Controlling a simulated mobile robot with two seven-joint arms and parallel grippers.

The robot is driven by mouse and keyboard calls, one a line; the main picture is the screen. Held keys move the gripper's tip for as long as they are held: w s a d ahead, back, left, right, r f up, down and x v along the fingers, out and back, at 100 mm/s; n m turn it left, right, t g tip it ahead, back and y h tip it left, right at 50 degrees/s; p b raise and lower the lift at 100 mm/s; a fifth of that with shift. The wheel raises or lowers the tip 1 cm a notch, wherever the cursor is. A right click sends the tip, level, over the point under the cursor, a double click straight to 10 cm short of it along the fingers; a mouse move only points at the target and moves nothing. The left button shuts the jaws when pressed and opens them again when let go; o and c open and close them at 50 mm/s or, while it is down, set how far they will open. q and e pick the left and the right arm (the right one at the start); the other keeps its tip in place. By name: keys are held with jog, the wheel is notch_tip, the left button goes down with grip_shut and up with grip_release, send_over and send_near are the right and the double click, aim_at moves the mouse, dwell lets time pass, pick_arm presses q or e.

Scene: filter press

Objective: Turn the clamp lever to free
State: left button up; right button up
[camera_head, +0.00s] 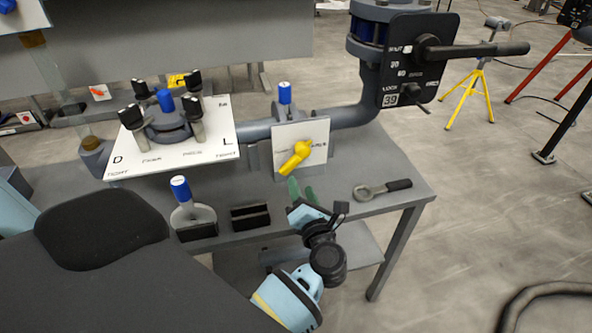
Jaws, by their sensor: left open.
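A yellow lever (296,158) sits on a small white plate (317,132) at the middle of the bench; it slants down to the left, and the plate's lettering is too small to read. Left of it, a larger white plate (118,165) reads D, L and TIGHT and carries several black-topped posts (131,117) around a grey housing. Which of these is the clamp lever I cannot tell for sure. My left gripper (302,190) has green fingertips, open and empty, just below the yellow lever and apparently apart from it. My right gripper is not in view.
A long black handle (480,50) projects right from a black plate (393,86) marked SHUT and LOCK. A black-handled tool (383,189) lies on the bench at right. A blue-topped holder (181,190) and black block (250,216) stand near the front edge.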

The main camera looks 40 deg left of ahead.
aim_at(293, 166)
pick_arm(q)
jog(key=shift+w+a, duration=0.4)
jog(key=shift+a, duration=0.05)
jog(key=p+x, duration=0.1)
jog(key=x, duration=0.5)
jog(key=shift+w+a+f, duration=0.1)
jog(key=shift+w+a, duration=0.15)
jog(key=shift+a, duration=0.05)
grip_shut()
